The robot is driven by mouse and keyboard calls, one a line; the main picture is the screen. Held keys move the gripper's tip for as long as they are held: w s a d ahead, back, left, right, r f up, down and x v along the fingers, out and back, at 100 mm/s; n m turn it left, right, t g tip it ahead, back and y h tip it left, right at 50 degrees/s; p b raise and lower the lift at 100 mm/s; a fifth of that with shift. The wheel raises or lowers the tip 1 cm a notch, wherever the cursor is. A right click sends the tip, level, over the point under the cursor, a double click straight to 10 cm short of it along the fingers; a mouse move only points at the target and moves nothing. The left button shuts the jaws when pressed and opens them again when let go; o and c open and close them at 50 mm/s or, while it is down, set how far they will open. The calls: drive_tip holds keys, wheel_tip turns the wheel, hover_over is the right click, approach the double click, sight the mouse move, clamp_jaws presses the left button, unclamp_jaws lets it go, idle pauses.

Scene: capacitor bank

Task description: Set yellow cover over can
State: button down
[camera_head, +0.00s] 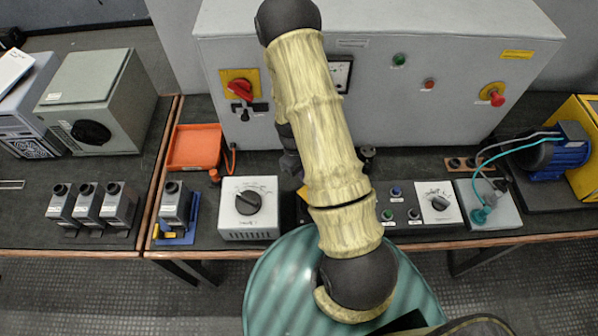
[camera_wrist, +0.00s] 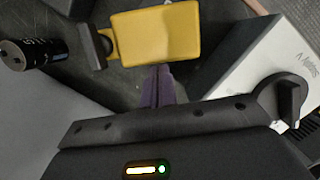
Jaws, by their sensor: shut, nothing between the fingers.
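The yellow cover (camera_wrist: 155,38) lies at the top middle of the wrist view, a box-like shape with a dark block (camera_wrist: 91,48) against its left side. A black can (camera_wrist: 37,62) with pale lettering is left of the cover, apart from it. My gripper (camera_wrist: 158,78) has purple fingers shut together with nothing between them. The fingertips are just below the cover's near edge in that view; I cannot tell whether they touch it. In the head view my arm hides most of the gripper and the cover.
A white box with a black knob (camera_head: 248,202) stands left of my arm, near the gripper. A grey cabinet (camera_head: 430,90) rises behind the bench. An orange tray (camera_head: 195,146) and a blue stand (camera_head: 186,229) are farther left. A blue motor (camera_head: 560,154) is at right.

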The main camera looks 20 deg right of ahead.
drive_tip(key=shift+s, duration=0.15)
drive_tip(key=shift+r, duration=0.1)
idle(0.4)
drive_tip(key=d+p+v, duration=0.1)
drive_tip(key=p+v, duration=0.6)
drive_tip(key=v, duration=0.3)
drive_tip(key=shift+a+p, duration=0.3)
drive_tip(key=shift+a, duration=0.15)
drive_tip(key=s+a+r+m+t, duration=0.1)
drive_tip(key=s+a+r, duration=0.1)
drive_tip(key=r, duration=0.5)
drive_tip(key=s+a+r+m+t+b, duration=0.1)
drive_tip(key=s+a+r+m+t, duration=0.1)
drive_tip(key=r, duration=0.5)
drive_tip(key=s+a+r+m+t+y+b, duration=0.1)
drive_tip(key=s+a+r+t, duration=0.1)
drive_tip(key=r, duration=0.5)
drive_tip(key=shift+s+a+m, duration=0.2)
drive_tip(key=shift+s+m, duration=0.2)
drive_tip(key=shift+s, duration=0.45)
